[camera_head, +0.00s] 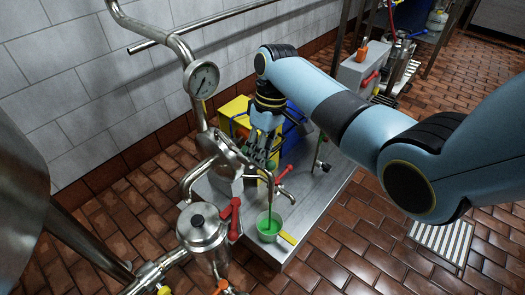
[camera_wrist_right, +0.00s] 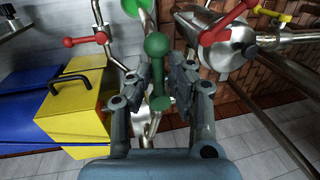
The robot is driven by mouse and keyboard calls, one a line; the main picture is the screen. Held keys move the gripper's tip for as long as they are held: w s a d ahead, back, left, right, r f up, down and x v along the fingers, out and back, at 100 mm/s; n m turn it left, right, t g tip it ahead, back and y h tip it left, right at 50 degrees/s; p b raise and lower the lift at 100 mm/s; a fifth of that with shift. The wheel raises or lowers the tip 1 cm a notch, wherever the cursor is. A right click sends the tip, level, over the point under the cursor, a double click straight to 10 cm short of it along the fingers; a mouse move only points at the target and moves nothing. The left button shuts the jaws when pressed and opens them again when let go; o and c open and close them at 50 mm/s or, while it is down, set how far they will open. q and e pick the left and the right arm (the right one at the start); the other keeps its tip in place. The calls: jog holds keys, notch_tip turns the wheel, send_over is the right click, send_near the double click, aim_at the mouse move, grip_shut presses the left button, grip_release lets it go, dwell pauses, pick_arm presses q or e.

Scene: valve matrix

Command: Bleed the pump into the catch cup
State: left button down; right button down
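The pump (camera_head: 228,160) is a round steel body on pipework, with a pressure gauge above it. The catch cup (camera_head: 269,228) is pale green and stands on the grey plinth under a thin spout; a green streak reaches from the spout into it. My right gripper (camera_head: 262,162) points down beside the pump. In the right wrist view its fingers (camera_wrist_right: 167,85) stand close on both sides of a green-knobbed handle (camera_wrist_right: 155,45); whether they clamp it I cannot tell. The green knob shows at the fingertips in the head view (camera_head: 271,164). My left gripper is not visible.
A yellow box (camera_head: 233,112) and a blue box (camera_head: 293,125) stand behind my right gripper. A red lever (camera_head: 235,216) sits by a steel canister (camera_head: 202,228) at the front left. Another red-knobbed handle (camera_wrist_right: 100,37) is nearby. Brick floor at right is mostly clear.

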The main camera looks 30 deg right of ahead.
jog(key=shift+d, duration=0.15)
pick_arm(q)
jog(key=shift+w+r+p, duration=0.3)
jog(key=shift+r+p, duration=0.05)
jog(key=shift+p, duration=0.1)
pick_arm(e)
jog(key=shift+m, duration=0.4)
